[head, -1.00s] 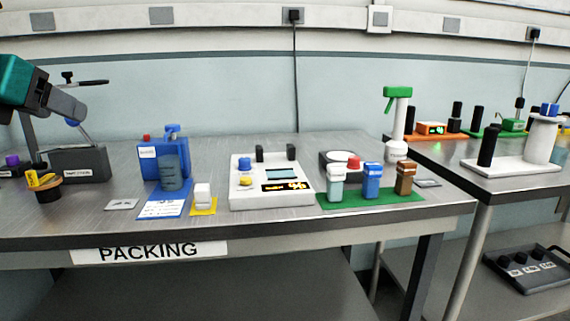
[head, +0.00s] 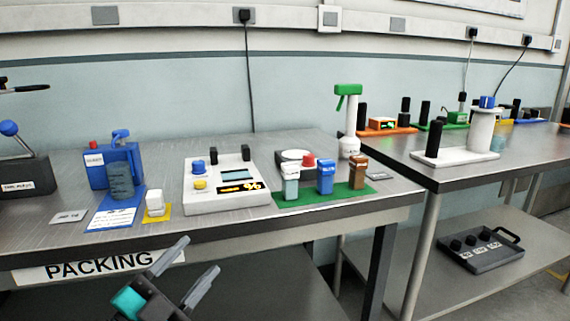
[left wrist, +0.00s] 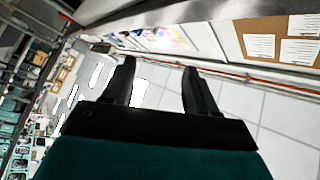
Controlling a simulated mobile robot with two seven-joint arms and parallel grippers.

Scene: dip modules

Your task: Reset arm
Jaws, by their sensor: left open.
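My left gripper (head: 188,272) shows at the bottom of the head view, in front of and below the packing bench's front edge. Its two grey fingers are spread apart with nothing between them. My right gripper is not in view.
The packing bench (head: 60,235) carries a blue device (head: 97,168), a white instrument (head: 225,202) and several small bottles on a green mat (head: 335,195). A second bench (head: 440,180) stands to the right, with a dark tray (head: 485,255) on its lower shelf.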

